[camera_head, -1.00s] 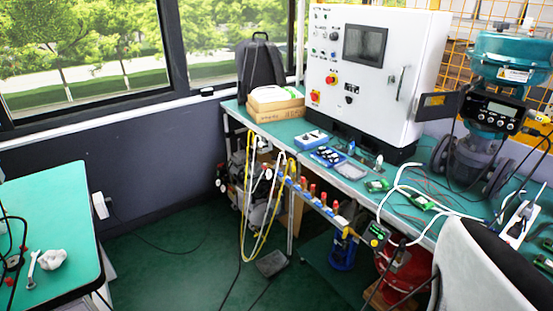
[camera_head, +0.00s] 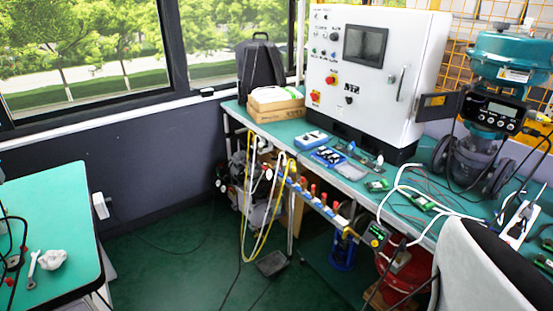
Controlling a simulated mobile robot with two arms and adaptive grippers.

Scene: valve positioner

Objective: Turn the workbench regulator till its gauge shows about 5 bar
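A pipe manifold (camera_head: 318,203) with several red-handled valves runs along the front edge of the green workbench (camera_head: 280,130). At its right end hangs a small dark device with a green face (camera_head: 375,235), below the bench edge. I cannot tell whether this is the regulator or its gauge, and no pressure reading is legible. Round fittings (camera_head: 222,178) show low at the manifold's left, too small to make out. Neither of my grippers is in view.
A white control cabinet (camera_head: 375,75) and a teal valve actuator (camera_head: 510,55) stand on the bench. A chair back (camera_head: 490,265) blocks the lower right. Yellow and white hoses (camera_head: 248,205) hang at the bench's left end. Green floor (camera_head: 180,255) is largely clear beside the left table (camera_head: 50,205).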

